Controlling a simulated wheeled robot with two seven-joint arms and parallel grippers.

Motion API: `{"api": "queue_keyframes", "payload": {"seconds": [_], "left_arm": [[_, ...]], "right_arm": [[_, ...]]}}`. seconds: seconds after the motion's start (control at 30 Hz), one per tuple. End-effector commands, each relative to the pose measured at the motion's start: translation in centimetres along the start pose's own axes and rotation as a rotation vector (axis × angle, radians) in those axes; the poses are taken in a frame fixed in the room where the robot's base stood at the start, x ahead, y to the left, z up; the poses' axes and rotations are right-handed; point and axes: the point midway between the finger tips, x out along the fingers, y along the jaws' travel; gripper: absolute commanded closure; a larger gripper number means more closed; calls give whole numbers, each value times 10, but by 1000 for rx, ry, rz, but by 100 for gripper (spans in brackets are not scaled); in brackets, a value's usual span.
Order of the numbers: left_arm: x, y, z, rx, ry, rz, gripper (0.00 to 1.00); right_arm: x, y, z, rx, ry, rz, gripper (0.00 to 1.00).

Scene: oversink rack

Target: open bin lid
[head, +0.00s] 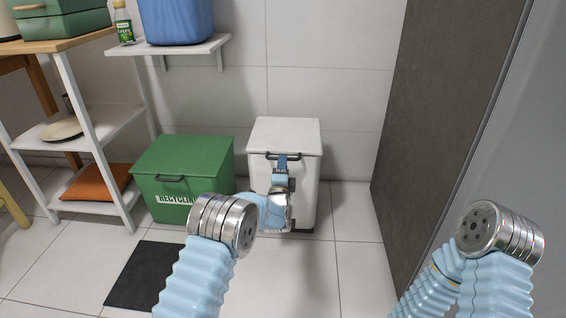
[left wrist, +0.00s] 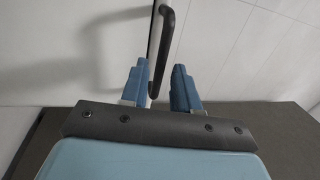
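A white bin (head: 300,185) with a flat lid stands against the tiled wall; its lid (head: 285,132) looks closed. A dark bar handle (head: 295,157) is on its front near the top. My left gripper (head: 281,160) is at this handle. In the left wrist view the gripper (left wrist: 160,82) has its two blue fingers apart, with the black handle (left wrist: 166,40) between them. A gap shows beside the bar, so the fingers are not closed on it. My right gripper is out of view; only part of my right arm shows.
A green bin (head: 190,170) with a recycling label and closed lid stands just left of the white bin. A dark panel (head: 440,100) rises at the right. A black mat (head: 143,275) lies on the floor. A wall shelf (head: 175,48) holds a blue container (head: 177,20).

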Motion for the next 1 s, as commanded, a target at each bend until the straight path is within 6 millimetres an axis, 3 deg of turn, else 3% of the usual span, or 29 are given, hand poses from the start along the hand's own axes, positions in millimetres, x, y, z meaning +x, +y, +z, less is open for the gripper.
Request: {"api": "queue_keyframes", "payload": {"seconds": [0.23,0.57,0.8,1.0], "left_arm": [[29,1,1,-1,-1,0,70],[33,0,0,0,0,1,70],[33,0,0,0,0,1,100],[33,0,0,0,0,2,100]], "right_arm": [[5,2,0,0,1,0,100],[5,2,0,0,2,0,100],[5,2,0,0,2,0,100],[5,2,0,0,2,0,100]]}}
